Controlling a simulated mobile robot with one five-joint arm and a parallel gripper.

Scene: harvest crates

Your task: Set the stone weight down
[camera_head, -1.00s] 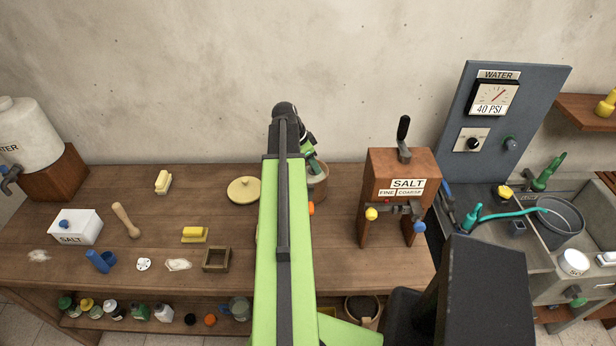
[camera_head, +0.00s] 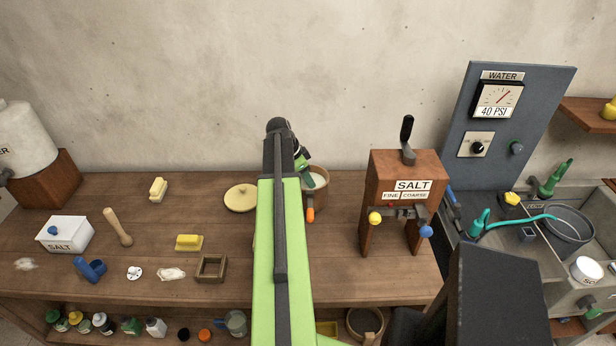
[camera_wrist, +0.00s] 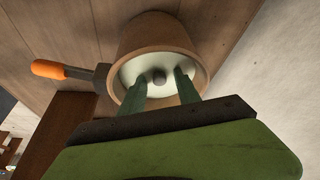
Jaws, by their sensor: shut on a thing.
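A brown round crock (camera_head: 322,203) stands on the wooden bench behind my arm, partly hidden by it. In the wrist view the crock (camera_wrist: 155,32) is open towards me. Inside its rim is the pale, round stone weight (camera_wrist: 158,64) with a small grey knob in the middle. My gripper (camera_wrist: 163,82) is shut on the weight, its two green fingers on either side of the knob. The gripper also shows at the crock in the head view (camera_head: 305,178). I cannot tell whether the weight touches what is beneath it.
An orange-handled tool (camera_wrist: 48,69) lies beside the crock. The wooden salt dispenser (camera_head: 405,175) stands to the right. A round yellowish lid (camera_head: 241,198) lies to the left, with a small wooden frame (camera_head: 211,268) nearer the front edge. A sink unit is at far right.

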